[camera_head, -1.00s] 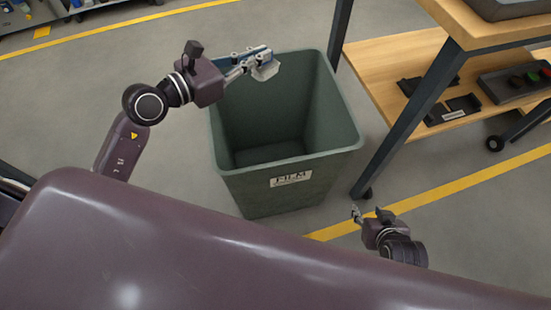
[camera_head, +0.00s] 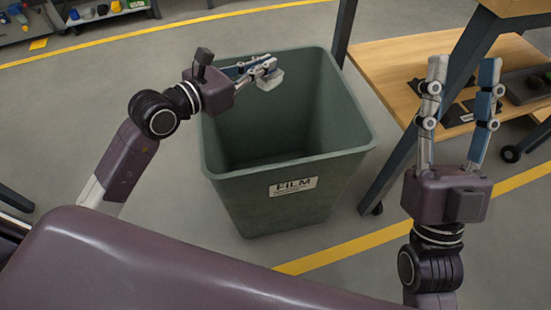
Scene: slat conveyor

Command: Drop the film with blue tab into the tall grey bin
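The tall grey bin (camera_head: 290,212), greenish grey with a label reading FILM, stands open on the floor at the centre. My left gripper (camera_head: 268,66) is over the bin's opening, near its back rim. Its fingers are close together on a small pale piece (camera_head: 270,80), which looks like the film; I cannot make out a blue tab on it. The piece is above the bin floor, inside the rim outline. The visible bin interior looks empty. My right gripper (camera_head: 463,72) is open and empty, fingers pointing up the picture, to the right of the bin.
A wooden bench with a lower shelf (camera_head: 385,62) and dark legs stands at the right, close to the bin. Dark trays lie on the shelf. A yellow floor line (camera_head: 345,249) runs in front of the bin. A shelf with small items is at the far upper left.

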